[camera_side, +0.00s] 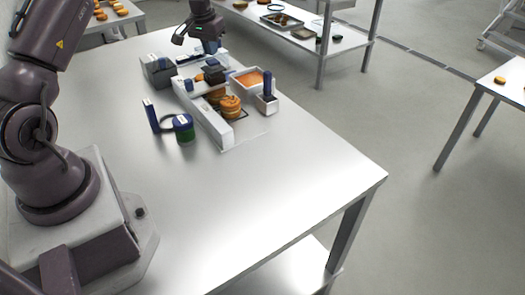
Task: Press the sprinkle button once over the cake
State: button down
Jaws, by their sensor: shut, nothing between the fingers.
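A round orange-brown cake (231,107) sits on a dark flat piece between the white rails (215,127) of a small machine on the metal table. Another brown round (215,96) lies just behind it. My gripper (211,47) is at the top of the view, over the far end of the machine, behind the cake and apart from it. Its dark blue fingers are shut and empty. A dark block (214,75) is on the machine between my gripper and the cake. I cannot tell which part is the sprinkle button, or whether my fingers touch anything.
A white tray with orange contents (252,80) and a white box with a blue handle (267,88) stand right of the machine. A green and blue tub (184,128) and a blue upright piece (151,115) stand left, a grey box (158,69) behind. The table's front (260,200) is clear.

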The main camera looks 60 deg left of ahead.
jog(key=shift+f, duration=0.15)
jog(key=shift+f, duration=1.35)
jog(key=shift+r, duration=1.5)
jog(key=shift+r, duration=3)
